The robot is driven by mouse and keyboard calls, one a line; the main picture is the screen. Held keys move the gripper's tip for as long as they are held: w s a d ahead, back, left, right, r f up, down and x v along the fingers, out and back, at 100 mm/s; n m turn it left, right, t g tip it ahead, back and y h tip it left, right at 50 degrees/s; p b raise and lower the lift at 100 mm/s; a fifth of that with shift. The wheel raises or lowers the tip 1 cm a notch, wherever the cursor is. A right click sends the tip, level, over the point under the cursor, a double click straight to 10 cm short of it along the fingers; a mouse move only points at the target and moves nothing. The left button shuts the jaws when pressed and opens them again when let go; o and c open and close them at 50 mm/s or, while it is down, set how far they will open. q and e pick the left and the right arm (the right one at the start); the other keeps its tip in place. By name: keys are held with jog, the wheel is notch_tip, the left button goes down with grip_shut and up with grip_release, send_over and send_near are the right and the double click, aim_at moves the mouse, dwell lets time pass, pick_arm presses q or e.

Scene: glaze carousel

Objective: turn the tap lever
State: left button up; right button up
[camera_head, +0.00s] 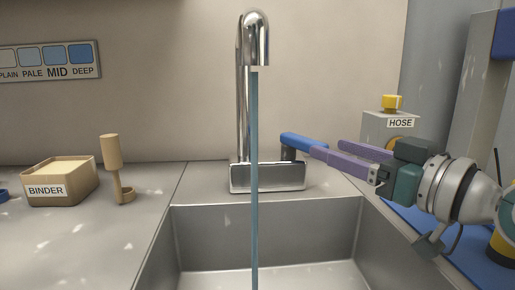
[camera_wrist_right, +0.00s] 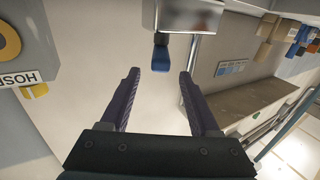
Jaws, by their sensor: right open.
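The chrome tap (camera_head: 255,40) stands behind the sink, and a blue stream of water (camera_head: 255,180) falls from its spout into the basin. Its blue lever (camera_head: 300,141) sticks out to the right from the dark pivot on the tap base (camera_head: 268,178). My right gripper (camera_head: 328,148) is open, its purple fingers pointing left at the lever's free end. In the right wrist view, the blue lever (camera_wrist_right: 160,58) lies in line with the gap between the fingertips (camera_wrist_right: 158,76), at or just beyond them. Contact cannot be told. My left gripper is not in view.
A grey box labelled HOSE (camera_head: 390,125) with a yellow knob stands behind my right arm. The sink (camera_head: 265,240) is in front of the tap. A BINDER box (camera_head: 75,183) and a wooden stand (camera_head: 112,155) are on the left counter. A colour chart (camera_head: 45,62) hangs behind.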

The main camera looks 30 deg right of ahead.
jog(key=shift+s+d, duration=0.2)
jog(key=shift+s, duration=1.55)
jog(key=shift+c, duration=0.4)
